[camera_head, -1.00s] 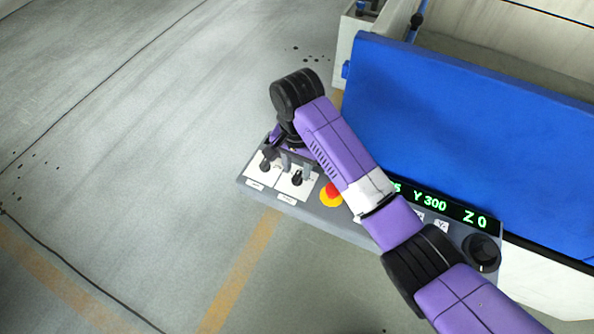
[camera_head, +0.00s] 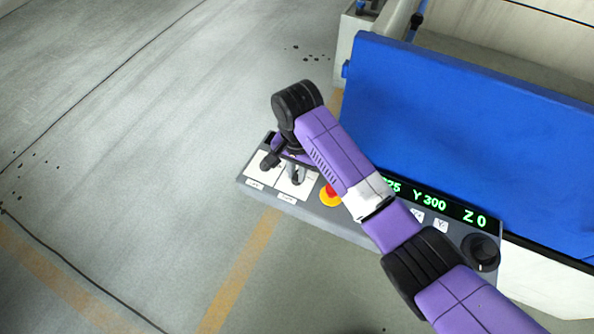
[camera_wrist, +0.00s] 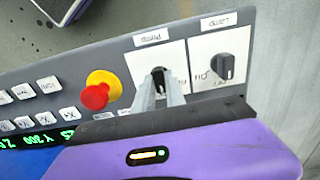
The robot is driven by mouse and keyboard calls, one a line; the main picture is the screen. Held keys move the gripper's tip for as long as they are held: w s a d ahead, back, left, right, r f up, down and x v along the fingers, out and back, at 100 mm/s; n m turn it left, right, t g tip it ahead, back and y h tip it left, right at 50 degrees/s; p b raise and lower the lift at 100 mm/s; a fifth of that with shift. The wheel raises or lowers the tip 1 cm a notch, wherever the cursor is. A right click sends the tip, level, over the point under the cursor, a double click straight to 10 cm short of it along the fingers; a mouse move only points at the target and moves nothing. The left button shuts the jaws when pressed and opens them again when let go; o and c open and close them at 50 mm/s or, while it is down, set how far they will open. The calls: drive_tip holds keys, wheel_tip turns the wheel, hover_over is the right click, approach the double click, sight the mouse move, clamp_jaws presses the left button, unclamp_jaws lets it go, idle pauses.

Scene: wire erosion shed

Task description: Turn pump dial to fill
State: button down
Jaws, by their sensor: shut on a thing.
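The pump dial (camera_wrist: 158,72) is a small black knob on a white plate. The label reading "Pump" (camera_wrist: 154,38) shows beside it in the wrist view. My gripper (camera_wrist: 160,84) has its two grey fingers on either side of this knob and is shut on it. The fingers and wrist hide most of the knob, so its pointer and the markings around it cannot be read. In the head view my gripper (camera_head: 296,176) reaches down onto the panel's pump plate.
The lamp dial (camera_wrist: 226,67) is close beside the pump dial. A red emergency button on a yellow base (camera_wrist: 100,92) is on the other side. The grey control panel (camera_head: 330,222) also carries a green readout (camera_head: 435,203) and a big black knob (camera_head: 482,252). A blue cover (camera_head: 460,130) stands behind.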

drive_tip(key=n+p, duration=0.2)
drive_tip(key=n, duration=0.2)
drive_tip(key=shift+r+n+p, duration=0.1)
drive_tip(key=shift+n+p, duration=0.2)
drive_tip(key=shift+p, duration=0.05)
drive_tip(key=n+p, duration=0.2)
drive_tip(key=n, duration=0.4)
drive_tip(key=shift+n, duration=0.3)
idle(0.3)
drive_tip(key=c, duration=1.4)
unclamp_jaws()
